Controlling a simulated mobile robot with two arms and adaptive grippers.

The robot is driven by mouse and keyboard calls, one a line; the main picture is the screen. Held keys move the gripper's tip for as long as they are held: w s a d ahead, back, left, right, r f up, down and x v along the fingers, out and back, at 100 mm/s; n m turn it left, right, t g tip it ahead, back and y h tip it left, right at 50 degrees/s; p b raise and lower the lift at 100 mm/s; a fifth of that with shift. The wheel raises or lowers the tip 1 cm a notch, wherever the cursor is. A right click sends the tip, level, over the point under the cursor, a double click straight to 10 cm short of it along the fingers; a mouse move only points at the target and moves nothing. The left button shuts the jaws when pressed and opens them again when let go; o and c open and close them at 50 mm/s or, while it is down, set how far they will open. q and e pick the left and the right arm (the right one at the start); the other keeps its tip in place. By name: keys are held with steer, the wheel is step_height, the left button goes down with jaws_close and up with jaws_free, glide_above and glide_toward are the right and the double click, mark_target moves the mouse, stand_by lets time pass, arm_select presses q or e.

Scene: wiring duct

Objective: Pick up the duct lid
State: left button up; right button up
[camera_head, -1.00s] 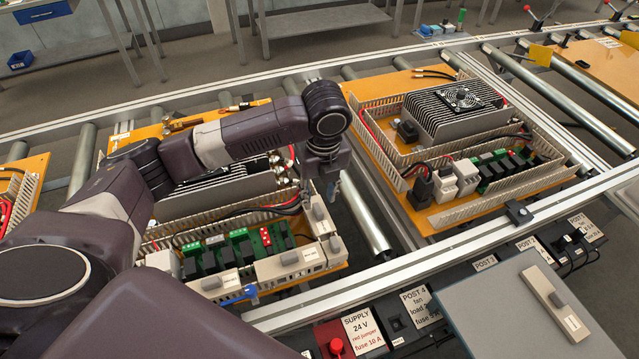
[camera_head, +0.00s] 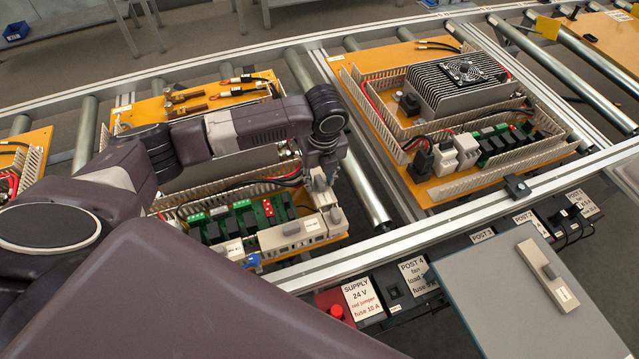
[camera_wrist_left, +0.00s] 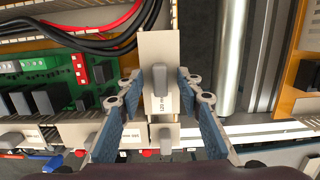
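A pale duct lid (camera_wrist_left: 157,55) with a grey upright handle and a small printed label lies along a duct at the right edge of the middle panel. It shows partly in the head view (camera_head: 322,197), just under my left gripper (camera_head: 320,180). In the left wrist view my left gripper (camera_wrist_left: 162,88) is open, with a blue-padded finger on each side of the lid's handle. The fingers look apart from the handle. Whether they touch the lid cannot be told. My right gripper is not in view.
A similar lid (camera_head: 292,236) lies along the panel's front duct. Another lid with a handle (camera_head: 548,272) lies on a grey surface at the lower right. Green circuit boards (camera_wrist_left: 38,80) and black and red cables (camera_wrist_left: 105,35) sit left of the gripper. A metal roller (camera_wrist_left: 232,60) lies to its right.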

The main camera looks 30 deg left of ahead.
mark_target(320, 181)
arm_select(q)
jaws_close()
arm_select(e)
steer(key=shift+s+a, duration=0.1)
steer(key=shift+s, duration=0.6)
arm_select(q)
steer(key=shift+r, duration=0.15)
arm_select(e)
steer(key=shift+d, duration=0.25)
arm_select(q)
steer(key=shift+w+r, duration=0.1)
steer(key=shift+r, duration=0.2)
step_height(320, 181, up, 19)
steer(key=b, duration=0.1)
steer(key=shift+b, duration=0.3)
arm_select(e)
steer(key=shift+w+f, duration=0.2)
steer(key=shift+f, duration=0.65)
arm_select(q)
steer(key=shift+r, duration=0.1)
